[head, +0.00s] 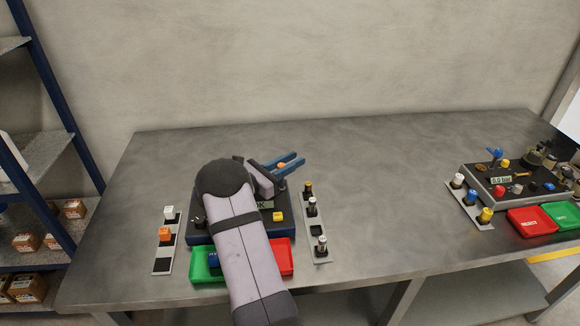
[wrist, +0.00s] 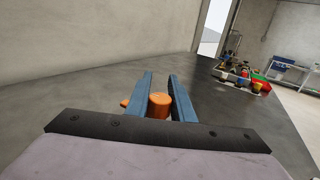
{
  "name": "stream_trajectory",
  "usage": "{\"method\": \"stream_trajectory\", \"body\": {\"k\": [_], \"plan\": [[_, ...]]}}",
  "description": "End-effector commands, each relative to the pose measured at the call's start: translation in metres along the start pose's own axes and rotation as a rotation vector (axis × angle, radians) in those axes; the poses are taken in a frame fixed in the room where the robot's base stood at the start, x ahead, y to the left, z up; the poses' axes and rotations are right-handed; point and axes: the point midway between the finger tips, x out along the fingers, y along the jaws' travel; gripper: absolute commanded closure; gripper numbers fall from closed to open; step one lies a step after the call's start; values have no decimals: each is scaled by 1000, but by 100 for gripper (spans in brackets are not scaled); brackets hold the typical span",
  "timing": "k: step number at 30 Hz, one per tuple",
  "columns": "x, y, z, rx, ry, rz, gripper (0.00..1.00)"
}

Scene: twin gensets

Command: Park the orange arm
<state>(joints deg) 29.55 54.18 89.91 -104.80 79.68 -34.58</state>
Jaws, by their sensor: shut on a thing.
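The orange arm (head: 281,165) shows only as a small orange bit between the blue fingers of my gripper (head: 297,160), above the back right of the near genset. In the wrist view it is an orange cylinder (wrist: 159,106) between the two fingers (wrist: 161,78), with a smaller orange piece showing left of the left finger. My gripper is shut on it. The near genset (head: 199,239) has a blue body, a dark top and a display of which "OK" shows. My arm hides much of its middle, and how the orange arm joins it is hidden.
A green tray (head: 199,263) and a red tray (head: 287,257) sit before the near genset. A strip with white and orange blocks (head: 165,234) lies left, a strip with several plugs (head: 312,207) right. The second genset (head: 488,187) stands far right. The table between is clear.

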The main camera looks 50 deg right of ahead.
Motion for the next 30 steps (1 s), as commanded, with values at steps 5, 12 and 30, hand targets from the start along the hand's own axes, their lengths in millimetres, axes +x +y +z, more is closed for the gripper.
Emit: {"method": "stream_trajectory", "body": {"k": [5,12,30], "plan": [[0,-4,-2,8,-4,-130,100],[-1,-7,1,3,1,-205,100],[-1,-8,1,1,2,-206,60]]}}
